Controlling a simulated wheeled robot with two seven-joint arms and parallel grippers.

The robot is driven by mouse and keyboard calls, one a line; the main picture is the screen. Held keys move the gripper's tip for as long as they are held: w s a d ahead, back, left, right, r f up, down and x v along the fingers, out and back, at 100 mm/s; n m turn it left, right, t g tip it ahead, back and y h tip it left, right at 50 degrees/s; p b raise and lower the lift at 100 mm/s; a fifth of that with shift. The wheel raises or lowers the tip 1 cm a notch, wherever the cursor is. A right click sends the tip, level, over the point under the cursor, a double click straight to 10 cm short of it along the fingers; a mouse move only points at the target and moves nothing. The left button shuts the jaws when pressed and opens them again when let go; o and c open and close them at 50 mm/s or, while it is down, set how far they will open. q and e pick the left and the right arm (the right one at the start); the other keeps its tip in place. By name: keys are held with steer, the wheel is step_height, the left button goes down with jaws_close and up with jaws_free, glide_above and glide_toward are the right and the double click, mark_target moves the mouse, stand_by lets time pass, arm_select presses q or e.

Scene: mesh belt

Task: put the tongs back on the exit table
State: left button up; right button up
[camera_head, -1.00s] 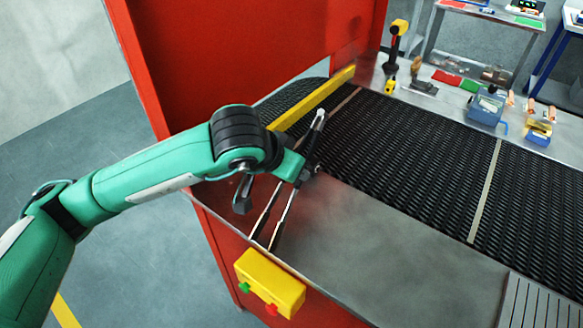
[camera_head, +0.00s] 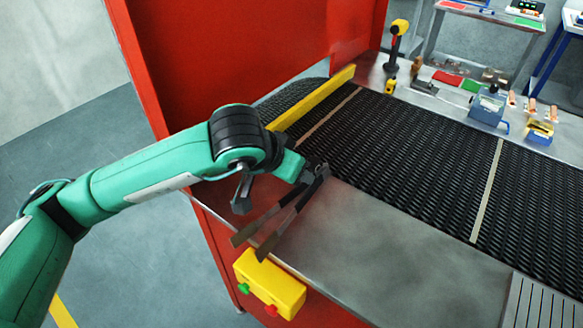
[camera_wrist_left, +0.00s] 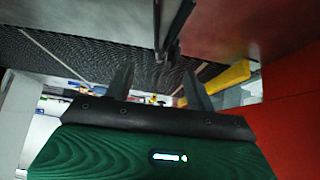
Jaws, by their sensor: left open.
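The tongs (camera_head: 285,214) show in the head view as two diverging dark arms with brownish ends, over the steel table (camera_head: 375,240) at the belt's near end. Their brownish ends reach the table's front edge, above the yellow button box. My left gripper (camera_head: 316,173) is at the other end of the tongs; its fingers are hard to make out there. In the left wrist view the gripper (camera_wrist_left: 158,88) is open, and the dark tongs (camera_wrist_left: 166,42) show between and beyond its fingers. I cannot tell whether they touch. The tongs' tips are hidden. My right gripper is out of view.
The black mesh belt (camera_head: 400,140) lies beyond the table, with a yellow bar (camera_head: 315,97) along its left. A red housing (camera_head: 230,50) stands behind my arm. A yellow button box (camera_head: 270,283) hangs on the front. The table right of the tongs is clear.

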arm_select(q)
steer(key=v, duration=1.3)
steer(key=shift+w+r, duration=0.15)
steer(key=shift+w, duration=0.1)
arm_select(e)
steer(key=shift+s+a, duration=0.1)
steer(key=shift+s, duration=0.1)
arm_select(q)
steer(key=shift+d, duration=0.15)
